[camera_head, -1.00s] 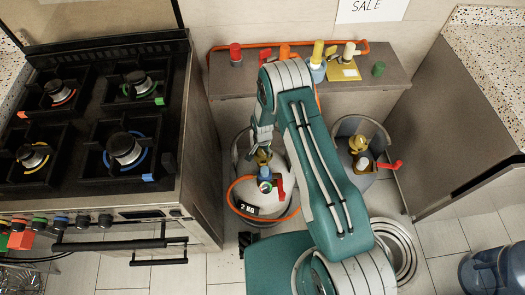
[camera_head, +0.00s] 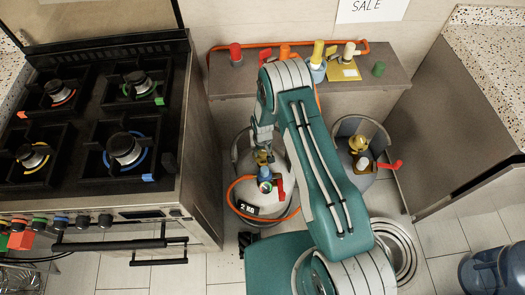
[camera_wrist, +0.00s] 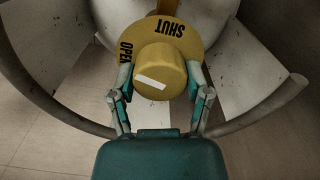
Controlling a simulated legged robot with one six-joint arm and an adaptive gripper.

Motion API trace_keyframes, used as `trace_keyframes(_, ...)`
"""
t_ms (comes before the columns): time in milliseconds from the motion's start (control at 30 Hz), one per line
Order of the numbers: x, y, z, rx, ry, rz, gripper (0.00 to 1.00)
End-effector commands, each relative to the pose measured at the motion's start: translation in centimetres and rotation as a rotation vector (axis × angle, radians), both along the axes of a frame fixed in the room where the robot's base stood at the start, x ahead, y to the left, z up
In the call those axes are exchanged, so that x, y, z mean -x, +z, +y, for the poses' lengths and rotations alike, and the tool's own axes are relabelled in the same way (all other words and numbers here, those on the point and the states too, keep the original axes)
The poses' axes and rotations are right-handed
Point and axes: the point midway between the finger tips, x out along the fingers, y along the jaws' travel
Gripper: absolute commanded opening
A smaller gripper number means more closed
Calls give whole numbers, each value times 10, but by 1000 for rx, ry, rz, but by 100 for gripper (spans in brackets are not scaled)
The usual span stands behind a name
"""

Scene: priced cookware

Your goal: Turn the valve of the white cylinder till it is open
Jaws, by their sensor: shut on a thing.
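The white cylinder (camera_head: 282,166) stands on the floor between the stove and the grey cylinder. Its yellow valve (camera_wrist: 162,70) fills the middle of the wrist view. A white stripe on the knob points to the left and slightly up. OPEN is printed on the disc's left and SHUT at its top. My gripper (camera_wrist: 160,88) is shut on the valve knob, with one finger on each side. In the head view my gripper (camera_head: 263,150) comes down from above and partly hides the valve.
A stove (camera_head: 110,120) stands close on the left. A grey cylinder (camera_head: 352,128) with a red-handled fitting (camera_head: 390,165) stands to the right. A shelf (camera_head: 225,82) with coloured fittings is behind. An orange hose (camera_head: 238,186) loops around the white cylinder.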

Motion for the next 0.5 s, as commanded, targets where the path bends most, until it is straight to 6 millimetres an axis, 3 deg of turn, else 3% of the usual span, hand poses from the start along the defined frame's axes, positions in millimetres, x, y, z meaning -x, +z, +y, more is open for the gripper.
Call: trace_keyframes(500, -2, 0, 1, -1, 139, -7, 15)
